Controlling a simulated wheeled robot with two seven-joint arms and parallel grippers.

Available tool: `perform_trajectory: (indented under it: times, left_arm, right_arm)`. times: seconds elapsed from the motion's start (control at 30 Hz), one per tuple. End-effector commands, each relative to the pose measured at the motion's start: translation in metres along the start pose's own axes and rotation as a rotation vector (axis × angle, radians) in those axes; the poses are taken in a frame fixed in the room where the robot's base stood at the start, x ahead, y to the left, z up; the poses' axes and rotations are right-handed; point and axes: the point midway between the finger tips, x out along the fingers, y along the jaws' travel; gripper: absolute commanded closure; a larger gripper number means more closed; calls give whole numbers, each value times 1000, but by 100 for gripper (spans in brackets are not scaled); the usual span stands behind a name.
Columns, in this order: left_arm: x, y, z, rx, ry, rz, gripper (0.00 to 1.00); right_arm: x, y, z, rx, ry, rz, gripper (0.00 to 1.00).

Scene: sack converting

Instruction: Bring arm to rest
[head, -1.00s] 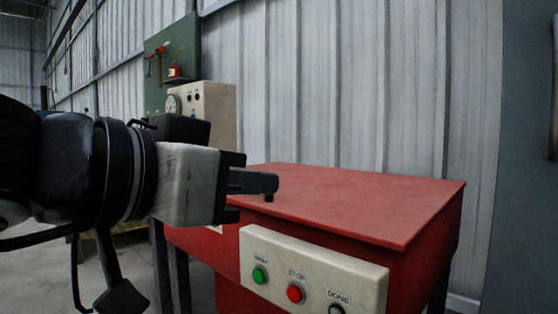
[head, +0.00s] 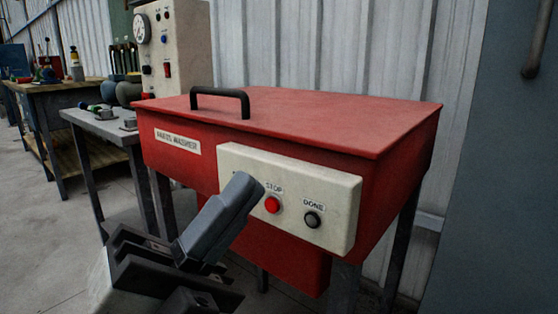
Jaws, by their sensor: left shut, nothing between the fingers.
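My left gripper (head: 245,186) is low in the picture, its dark grey fingers together and pointing up and to the right. It is in front of the cream button panel (head: 335,196) and hides the left part of that panel. The fingers are empty. Whether the fingertips touch the panel cannot be told. The red stop button (head: 272,204) and the dark button marked DONE (head: 312,219) show to the right of the fingertips. My right gripper is not in view.
The red parts washer (head: 300,120) has a closed lid with a black handle (head: 220,92). A grey side table (head: 90,122) and a workbench (head: 62,95) with tools and bottles stand at the left. A grey-blue panel (head: 490,180) stands at the right. Floor is open at lower left.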

Motion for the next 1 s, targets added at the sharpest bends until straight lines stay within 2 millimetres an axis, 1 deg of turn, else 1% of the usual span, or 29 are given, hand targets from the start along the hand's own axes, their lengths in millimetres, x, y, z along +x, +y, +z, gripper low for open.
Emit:
perform_trajectory:
  times: [0.03, 0.07, 0.1, 0.17, 0.2, 0.23, 0.33, 0.4, 0.47, 0.5, 0.57, 0.6, 0.63, 0.87, 1.0]
  left_arm:
    - [-17, 20, 16, -243, -138, 51, 100]
    - [-28, 31, 25, -383, -215, 74, 100]
    - [-43, 47, 33, -557, -313, 100, 100]
    - [-65, 68, 40, -790, -446, 125, 100]
    - [-79, 81, 41, -926, -526, 136, 100]
    - [-89, 90, 41, -1021, -583, 140, 100]
    - [-122, 116, 36, -1303, -758, 145, 100]
    - [-142, 131, 28, -1480, -870, 139, 100]
    - [-159, 142, 19, -1620, -962, 127, 100]
    - [-170, 148, 12, -1710, -1024, 117, 100]
    - [-186, 157, 2, -1842, -1114, 96, 100]
    - [-179, 149, 3, -1851, -1133, 96, 100]
    - [-174, 145, 5, -1833, -1140, 102, 100]
    - [-166, 129, 16, -1740, -1233, 137, 100]
    - [-159, 113, 22, -1672, -1308, 167, 100]
  right_arm:
    - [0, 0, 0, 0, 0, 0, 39]
    - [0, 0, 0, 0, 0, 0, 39]
    - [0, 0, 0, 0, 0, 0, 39]
    - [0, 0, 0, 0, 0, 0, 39]
    - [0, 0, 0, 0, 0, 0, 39]
    - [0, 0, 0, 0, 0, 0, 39]
    - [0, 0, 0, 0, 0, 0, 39]
    - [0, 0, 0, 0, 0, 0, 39]
    - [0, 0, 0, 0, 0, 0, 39]
    - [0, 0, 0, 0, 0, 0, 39]
    - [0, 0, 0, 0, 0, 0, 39]
    - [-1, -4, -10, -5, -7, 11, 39]
    - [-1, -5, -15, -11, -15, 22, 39]
    - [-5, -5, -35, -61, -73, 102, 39]
    - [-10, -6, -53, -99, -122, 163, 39]
